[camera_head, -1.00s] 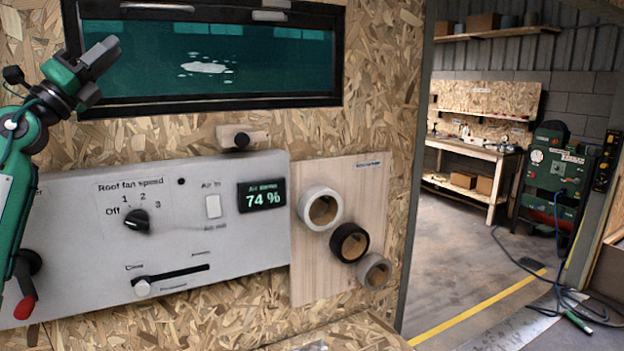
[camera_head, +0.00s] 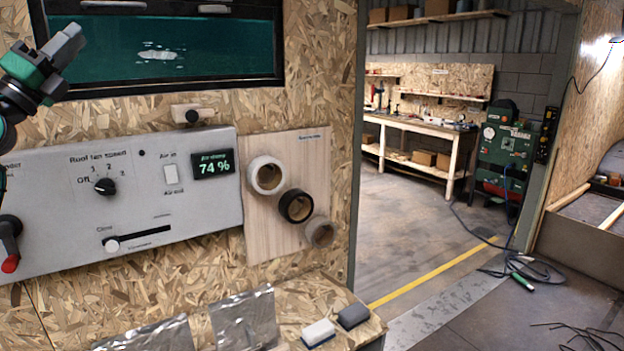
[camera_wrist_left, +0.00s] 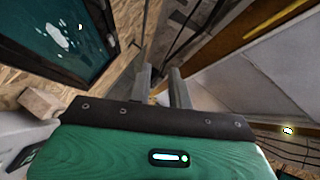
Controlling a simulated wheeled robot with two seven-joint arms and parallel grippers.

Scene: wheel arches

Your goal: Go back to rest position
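My left gripper (camera_head: 66,45) is at the left edge of the head view, raised in front of the lower left part of the dark window (camera_head: 180,48). Its grey fingers point up and to the right. In the left wrist view the two fingers (camera_wrist_left: 160,82) stand a little apart with nothing between them, so it is open and empty. It touches nothing that I can see. Most of my left arm is outside the head view. My right gripper is in neither view.
A grey control panel (camera_head: 137,212) with a knob, slider and display is on the chipboard wall. Tape rolls (camera_head: 296,206) hang beside it.

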